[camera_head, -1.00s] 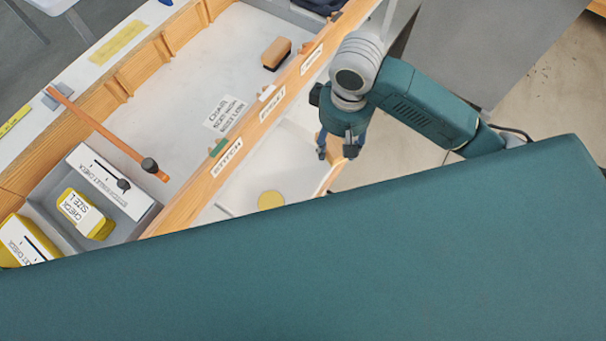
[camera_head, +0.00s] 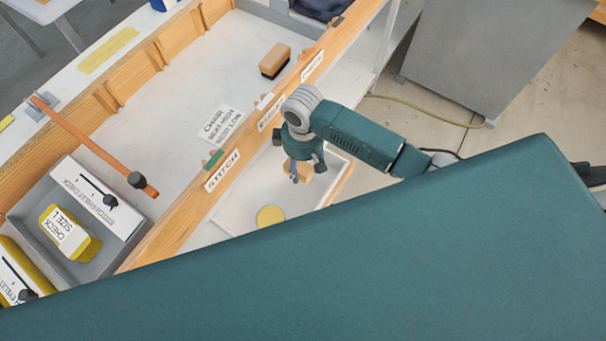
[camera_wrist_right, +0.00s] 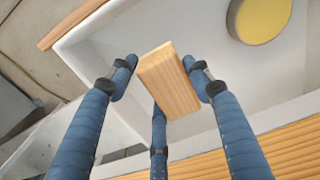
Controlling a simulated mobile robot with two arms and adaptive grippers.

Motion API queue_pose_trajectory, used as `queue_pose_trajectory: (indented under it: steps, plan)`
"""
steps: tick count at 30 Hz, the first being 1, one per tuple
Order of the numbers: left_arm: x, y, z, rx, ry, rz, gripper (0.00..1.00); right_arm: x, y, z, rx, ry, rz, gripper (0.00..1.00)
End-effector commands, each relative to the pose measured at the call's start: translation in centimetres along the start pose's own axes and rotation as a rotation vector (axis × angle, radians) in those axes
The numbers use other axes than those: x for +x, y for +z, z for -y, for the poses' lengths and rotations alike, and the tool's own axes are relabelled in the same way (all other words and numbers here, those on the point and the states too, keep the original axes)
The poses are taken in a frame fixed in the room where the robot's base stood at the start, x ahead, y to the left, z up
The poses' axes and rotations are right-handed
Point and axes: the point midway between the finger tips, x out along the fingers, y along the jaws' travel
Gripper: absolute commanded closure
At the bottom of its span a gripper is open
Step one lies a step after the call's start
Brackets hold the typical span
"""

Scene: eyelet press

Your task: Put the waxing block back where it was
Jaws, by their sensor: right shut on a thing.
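A pale wooden block, which I take to be the waxing block (camera_wrist_right: 172,84), sits between the blue fingers of my right gripper (camera_wrist_right: 162,76) in the right wrist view. The gripper is shut on it and holds it tilted over a white tray (camera_wrist_right: 125,38). In the head view my right gripper (camera_head: 303,172) is over the white tray (camera_head: 238,208), on the near side of the labelled wooden rail (camera_head: 196,205). A round yellow disc (camera_head: 270,215) lies in this tray, apart from the block. My left gripper is not in view.
A wood-topped brush (camera_head: 275,59) and a printed card (camera_head: 222,124) lie on the white surface beyond the rail. An orange-handled tool (camera_head: 95,146) and a grey bin (camera_head: 40,243) with a yellow box (camera_head: 70,232) are at left. A large teal surface hides the lower view.

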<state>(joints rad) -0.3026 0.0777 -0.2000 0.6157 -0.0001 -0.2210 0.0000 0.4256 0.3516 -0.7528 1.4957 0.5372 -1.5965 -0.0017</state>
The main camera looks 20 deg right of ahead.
Motion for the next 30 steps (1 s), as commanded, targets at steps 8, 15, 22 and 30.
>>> queue_pose_trajectory:
  steps: [8, 15, 22, 30]
  plan:
    - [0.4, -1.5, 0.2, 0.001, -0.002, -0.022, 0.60, 3.0, 0.0, 0.0, 0.001, -0.001, 0.000, 0.75]
    - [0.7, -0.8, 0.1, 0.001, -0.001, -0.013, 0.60, 5.7, -0.1, 0.0, 0.000, 0.000, -0.001, 0.75]
    - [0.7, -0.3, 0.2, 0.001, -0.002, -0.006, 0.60, 5.8, -0.1, 0.0, 0.000, 0.001, -0.002, 0.75]
    - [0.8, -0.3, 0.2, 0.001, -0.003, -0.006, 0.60, 6.0, -0.1, 0.0, 0.001, 0.000, -0.001, 0.31]
